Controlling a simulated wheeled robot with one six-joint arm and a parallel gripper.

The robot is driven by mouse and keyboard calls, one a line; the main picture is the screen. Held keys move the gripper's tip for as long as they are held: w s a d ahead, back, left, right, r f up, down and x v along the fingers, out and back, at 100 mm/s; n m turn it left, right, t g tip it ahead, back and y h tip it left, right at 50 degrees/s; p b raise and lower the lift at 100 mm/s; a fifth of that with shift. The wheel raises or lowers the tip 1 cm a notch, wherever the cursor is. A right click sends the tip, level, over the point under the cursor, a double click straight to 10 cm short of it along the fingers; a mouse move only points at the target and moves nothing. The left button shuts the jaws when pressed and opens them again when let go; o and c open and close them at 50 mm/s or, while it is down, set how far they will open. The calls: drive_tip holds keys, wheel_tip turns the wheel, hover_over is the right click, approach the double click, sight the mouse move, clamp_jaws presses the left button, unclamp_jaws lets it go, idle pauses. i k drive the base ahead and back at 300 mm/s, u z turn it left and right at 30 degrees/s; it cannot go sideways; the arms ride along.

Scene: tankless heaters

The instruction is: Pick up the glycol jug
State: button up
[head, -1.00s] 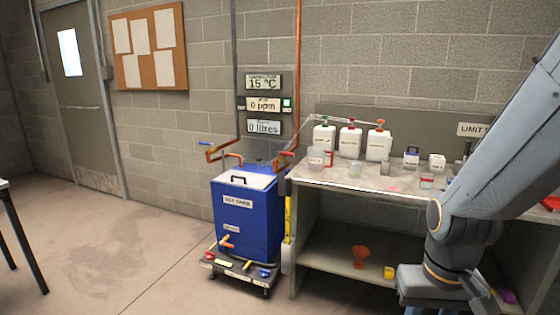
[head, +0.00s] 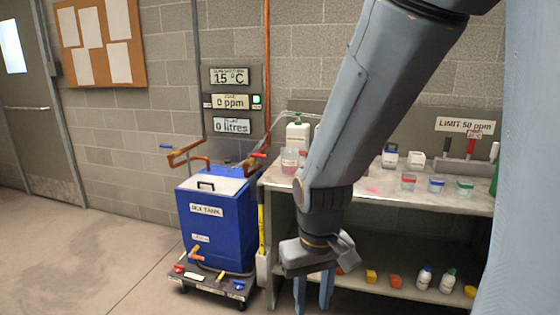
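A white jug with a green cap (head: 297,134) stands at the back left of the bench top. A sliver of another white jug (head: 317,132) shows beside it, mostly hidden behind my arm. The jug labels are too small to read, so I cannot tell which is glycol. My gripper (head: 313,291) hangs low in front of the bench, pointing down. Its two blue fingers are apart with nothing between them, well below and in front of the jugs.
A blue tank (head: 215,228) on a wheeled base stands left of the bench. The floor at left is clear.

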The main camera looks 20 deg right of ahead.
sight(289, 155)
drive_tip(key=z, duration=0.4)
drive_tip(key=i, duration=0.85)
drive_tip(key=z, duration=0.6)
